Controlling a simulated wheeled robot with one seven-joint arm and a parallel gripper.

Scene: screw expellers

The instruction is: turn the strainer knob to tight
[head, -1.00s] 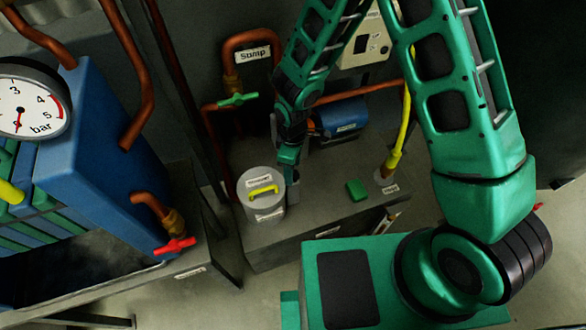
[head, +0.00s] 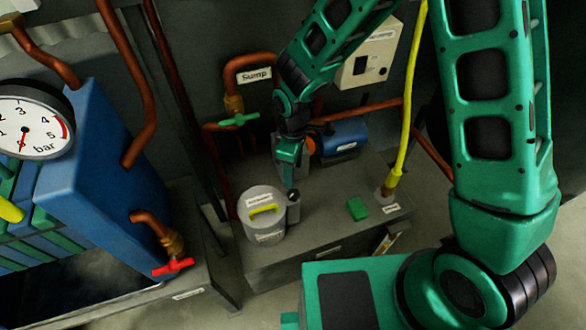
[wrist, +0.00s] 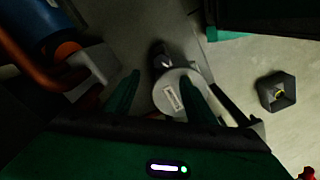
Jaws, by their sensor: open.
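A grey round canister (head: 268,227) with labels too blurred to read stands on the bench. A yellow bar handle (head: 266,210) lies across its lid; this looks like the strainer and its knob. A small grey cylinder (head: 294,212) with a dark top stands close at its right. My gripper (head: 290,172) points down above and behind them, apart from the handle. In the wrist view my gripper (wrist: 160,97) is open, with nothing held. A round grey labelled part (wrist: 170,97) lies beyond the fingers, partly covered by the right one; no yellow handle shows there.
A blue motor (head: 343,134) and a copper pipe (head: 240,64) are behind my gripper. A yellow hose (head: 402,130) rises at the right. A green block (head: 357,208) lies on the bench. A blue plate unit (head: 110,150) with a gauge (head: 30,124) stands at the left.

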